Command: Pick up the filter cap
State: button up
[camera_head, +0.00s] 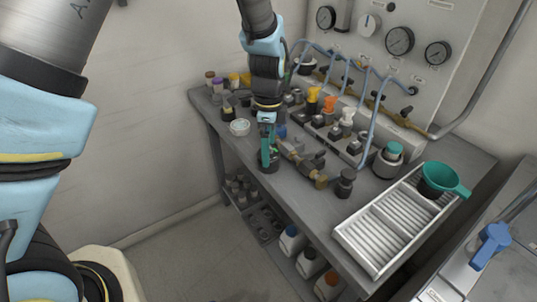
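My gripper (267,152) points down over the front edge of the grey bench, left of the brass and grey fittings. Teal parts show at its tip. A dark round piece is at or just below the fingertips; I cannot tell whether it is held, or whether it is the filter cap. The fingers are too small and too overlapped to show a gap. No filter cap can be named for certain. Cap-like things in view are a black knobbed cylinder (345,183) right of the fittings and a jar with a teal lid (389,158).
The grey bench (405,140) stands against a gauge panel (425,20). Blue hoses and a valve row crowd its back. A white ribbed tray (352,240) holds a teal-rimmed funnel (443,180). Bottles stand on the lower shelf.

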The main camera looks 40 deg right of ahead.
jog(key=shift+s+f+p, duration=0.1)
jog(key=shift+f+p, duration=0.35)
jog(key=shift+f, duration=1.35)
jog(key=shift+c, duration=0.2)
jog(key=c, duration=1.3)
jog(key=shift+o, duration=0.2)
